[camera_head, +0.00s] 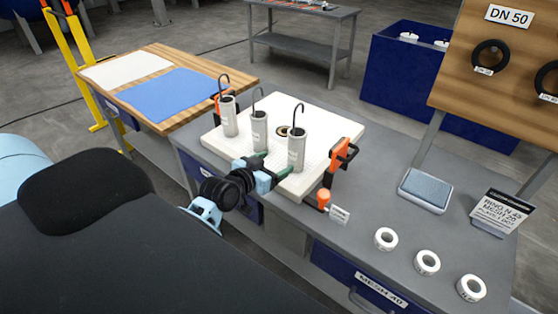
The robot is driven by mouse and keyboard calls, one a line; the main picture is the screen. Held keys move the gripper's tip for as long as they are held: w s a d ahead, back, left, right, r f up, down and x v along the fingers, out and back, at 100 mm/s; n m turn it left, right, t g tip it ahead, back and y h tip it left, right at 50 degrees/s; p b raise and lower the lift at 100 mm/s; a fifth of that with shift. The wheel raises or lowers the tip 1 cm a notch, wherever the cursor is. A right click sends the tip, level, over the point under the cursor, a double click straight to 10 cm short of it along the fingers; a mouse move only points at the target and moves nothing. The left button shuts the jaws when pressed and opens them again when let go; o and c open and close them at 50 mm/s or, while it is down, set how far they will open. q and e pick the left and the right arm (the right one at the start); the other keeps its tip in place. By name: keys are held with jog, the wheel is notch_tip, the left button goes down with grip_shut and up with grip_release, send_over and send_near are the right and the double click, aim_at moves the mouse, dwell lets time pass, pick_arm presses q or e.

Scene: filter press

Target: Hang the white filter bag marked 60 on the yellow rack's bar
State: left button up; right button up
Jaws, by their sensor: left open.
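Three pale grey-white filter bags with dark hooks stand upright on a white plate (325,128): a left bag (229,117), a middle bag (259,131) and a right bag (297,150). Their small markings are too small to read, so I cannot tell which is 60. My left gripper (271,166) is open and low at the plate's front edge, its fingertips close to the bases of the middle and right bags. I cannot tell whether it touches either. The yellow rack (72,60) stands at the far left; its bar is not clearly visible. My right gripper is out of view.
Orange clamps (340,155) grip the plate on the grey bench (390,165). White rolls (427,262), a grey-blue pad (425,188) and a sign (500,212) lie to the right. A wooden table (205,68) with a blue cloth (168,95) is behind left.

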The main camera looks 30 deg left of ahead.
aim_at(291, 155)
pick_arm(q)
jog(key=b+x, duration=0.1)
jog(key=x, duration=0.3)
jog(key=b+x, duration=0.2)
jog(key=x, duration=0.3)
jog(key=shift+w+f, duration=0.3)
jog(key=shift+b+x, duration=0.55)
jog(key=shift+x, duration=0.5)
jog(key=shift+w+r, duration=0.1)
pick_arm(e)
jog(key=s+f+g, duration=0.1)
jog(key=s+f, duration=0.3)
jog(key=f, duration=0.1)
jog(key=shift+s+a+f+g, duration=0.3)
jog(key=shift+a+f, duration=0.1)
pick_arm(q)
jog(key=c, duration=0.9)
jog(key=shift+c, duration=0.2)
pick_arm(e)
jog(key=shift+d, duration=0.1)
pick_arm(q)
jog(key=shift+r, duration=0.15)
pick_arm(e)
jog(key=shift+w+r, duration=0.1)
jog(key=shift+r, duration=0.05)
